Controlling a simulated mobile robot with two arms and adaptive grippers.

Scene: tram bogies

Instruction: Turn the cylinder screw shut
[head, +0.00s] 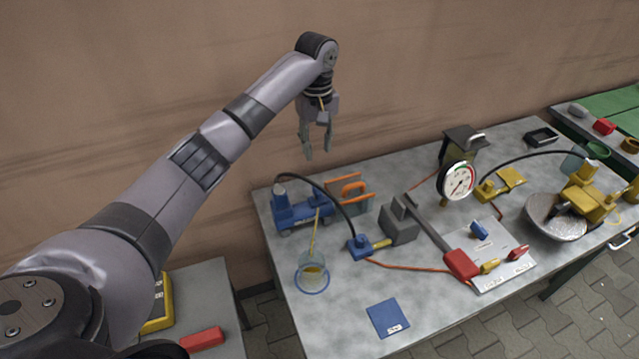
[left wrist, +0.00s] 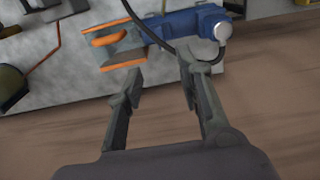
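My left gripper (head: 317,148) hangs above the table's back left edge, fingers pointing down, open and empty. In the left wrist view its two fingers (left wrist: 160,75) stand apart, with nothing between them. Ahead of them lies a blue cylinder unit (left wrist: 185,28) with a round silver cap (left wrist: 222,31). In the head view this blue unit (head: 300,211) lies below the gripper, with a black hose from its top. The hose runs to a blue block (head: 359,247) with a yellow piece (head: 381,244). I cannot tell which part is the cylinder screw. My right gripper is not in view.
An orange-handled piece (head: 350,190) adjoins the blue unit. A dial gauge (head: 458,182), a grey lever with a red end (head: 461,264) and a metal bowl (head: 553,224) stand farther right. The table's front left is mostly clear.

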